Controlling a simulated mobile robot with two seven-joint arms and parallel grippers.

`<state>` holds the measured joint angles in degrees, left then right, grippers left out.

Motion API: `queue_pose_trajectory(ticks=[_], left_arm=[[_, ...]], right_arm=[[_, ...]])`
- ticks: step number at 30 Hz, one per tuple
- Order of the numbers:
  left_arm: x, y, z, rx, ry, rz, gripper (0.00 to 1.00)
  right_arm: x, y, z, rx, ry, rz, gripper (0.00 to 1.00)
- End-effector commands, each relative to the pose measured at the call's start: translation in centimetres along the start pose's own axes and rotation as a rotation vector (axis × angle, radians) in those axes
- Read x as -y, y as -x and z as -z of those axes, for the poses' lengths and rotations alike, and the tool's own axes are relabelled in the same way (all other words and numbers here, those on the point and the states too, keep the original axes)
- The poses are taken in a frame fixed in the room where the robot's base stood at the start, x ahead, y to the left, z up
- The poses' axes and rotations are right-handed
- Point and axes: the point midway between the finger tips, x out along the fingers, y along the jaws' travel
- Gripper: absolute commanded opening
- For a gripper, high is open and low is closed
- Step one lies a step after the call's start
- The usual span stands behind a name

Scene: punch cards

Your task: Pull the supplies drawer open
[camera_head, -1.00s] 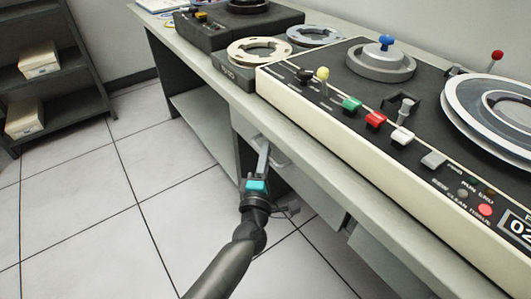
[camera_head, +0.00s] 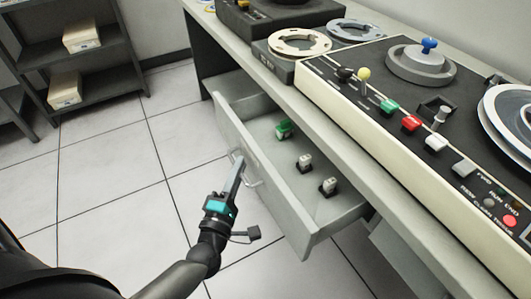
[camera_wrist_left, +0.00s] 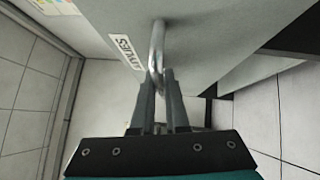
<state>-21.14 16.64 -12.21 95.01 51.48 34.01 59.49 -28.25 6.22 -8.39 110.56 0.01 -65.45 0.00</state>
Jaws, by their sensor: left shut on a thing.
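The grey supplies drawer (camera_head: 233,124) stands pulled out from under the desk in the head view, its inside showing. It holds a green item (camera_head: 284,129) and two small grey-and-black items (camera_head: 305,163). My left gripper (camera_head: 238,163) is at the drawer's front, shut on its metal handle (camera_head: 256,183). In the left wrist view the fingers (camera_wrist_left: 160,85) close around the handle bar (camera_wrist_left: 157,45), beside a white label (camera_wrist_left: 125,55) on the drawer front (camera_wrist_left: 200,35). My right gripper is not in view.
The desk (camera_head: 275,93) above carries a tape console (camera_head: 345,105) with coloured knobs and reels. A dark shelf (camera_head: 100,60) with boxes stands at the far left. The tiled floor (camera_head: 110,180) left of the drawer is clear.

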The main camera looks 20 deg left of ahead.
Motion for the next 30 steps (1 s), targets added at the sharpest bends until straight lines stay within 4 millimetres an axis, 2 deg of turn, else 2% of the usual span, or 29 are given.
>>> queue_pose_trajectory(ticks=[1, 6, 12, 19, 30], left_arm=[[-0.4, 1.0, 1.1, 0.0, -0.005, 0.0, 0.0], [-1.1, 3.7, 3.7, 0.0, -0.003, -0.001, 0.0], [-1.7, 5.8, 5.9, -0.001, -0.001, -0.004, 0.0], [-2.0, 7.0, 7.1, -0.002, 0.0, -0.005, 0.0], [-2.0, 7.2, 7.4, -0.003, 0.001, -0.006, 0.0]], right_arm=[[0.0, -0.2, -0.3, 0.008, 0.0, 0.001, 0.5], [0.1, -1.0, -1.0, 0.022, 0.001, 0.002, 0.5], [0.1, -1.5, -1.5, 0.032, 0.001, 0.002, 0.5], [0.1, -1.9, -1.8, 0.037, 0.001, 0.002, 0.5], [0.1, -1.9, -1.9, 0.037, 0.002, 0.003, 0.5]])
